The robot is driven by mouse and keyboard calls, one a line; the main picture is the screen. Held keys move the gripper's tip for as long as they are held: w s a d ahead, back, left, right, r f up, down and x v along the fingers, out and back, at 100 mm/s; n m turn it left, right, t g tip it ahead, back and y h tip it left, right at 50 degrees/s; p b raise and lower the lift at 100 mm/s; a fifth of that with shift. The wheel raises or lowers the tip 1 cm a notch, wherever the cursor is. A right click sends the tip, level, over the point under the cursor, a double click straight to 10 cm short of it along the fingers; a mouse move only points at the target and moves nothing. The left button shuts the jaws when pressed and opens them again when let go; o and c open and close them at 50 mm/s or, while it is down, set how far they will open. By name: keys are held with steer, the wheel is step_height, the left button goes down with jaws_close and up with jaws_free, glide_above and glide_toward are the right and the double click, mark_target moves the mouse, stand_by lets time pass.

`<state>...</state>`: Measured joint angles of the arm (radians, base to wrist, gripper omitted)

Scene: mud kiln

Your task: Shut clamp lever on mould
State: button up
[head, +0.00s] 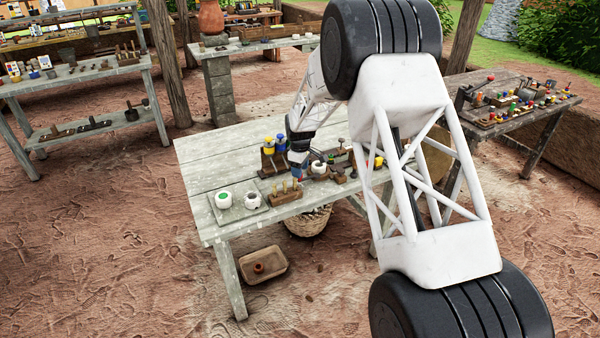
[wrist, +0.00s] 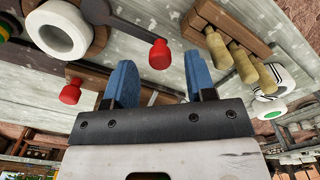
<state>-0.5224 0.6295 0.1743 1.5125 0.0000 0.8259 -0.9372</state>
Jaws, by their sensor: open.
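The mould (wrist: 60,28), a white round piece with a dark hole, sits in a wooden holder at the upper left of the wrist view. In the head view it is a small white round thing (head: 318,167) on the table. A dark lever (wrist: 130,32) with a red knob (wrist: 159,54) extends from beside the mould. My gripper (wrist: 160,75) is open, with blue fingers; the red knob appears between and just beyond the fingertips. I cannot tell whether they touch it. My gripper also shows at the table in the head view (head: 299,172). A second red knob (wrist: 70,94) lies left of the fingers.
A wooden rack of wooden-handled tools (wrist: 225,30) stands right of the lever. White pots (head: 224,199) rest on a slab at the table's left front. Blue and yellow items (head: 269,146) stand behind my gripper. The table's (head: 225,150) back left is clear.

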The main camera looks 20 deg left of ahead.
steer(key=shift+f, duration=0.8)
jaws_close()
